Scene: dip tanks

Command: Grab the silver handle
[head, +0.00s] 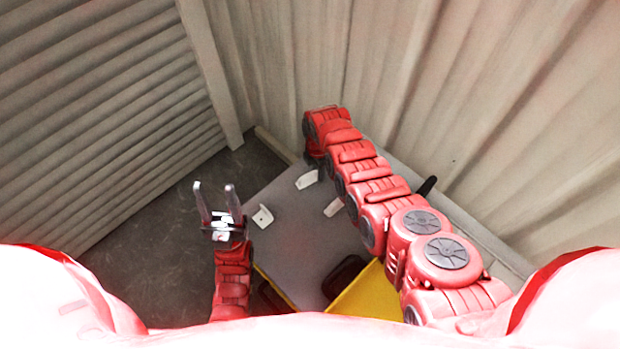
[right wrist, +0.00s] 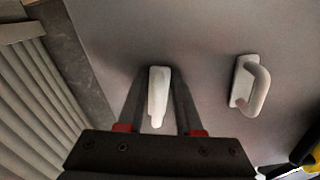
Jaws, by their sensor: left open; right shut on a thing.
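A pale silver handle (right wrist: 158,92) stands on a grey panel (right wrist: 205,40) in the right wrist view. My right gripper (right wrist: 157,78) has one finger on each side of it and is shut on it. A second pale handle (right wrist: 250,86), a curved loop, is to the right, apart from the fingers. In the head view, pale handles show on the panel, one near the end of my right arm (head: 307,179), one beside that arm (head: 333,207) and one to the left (head: 262,216). The right fingers are hidden there. My left gripper (head: 214,188) is open, empty and raised.
A yellow piece (head: 358,302) and a dark rounded thing (head: 344,276) lie at the panel's near side. A black piece (head: 427,187) sticks out behind my right arm. Ribbed walls (head: 100,110) stand close at left and back (head: 480,90). Dark floor (head: 150,225) at left is clear.

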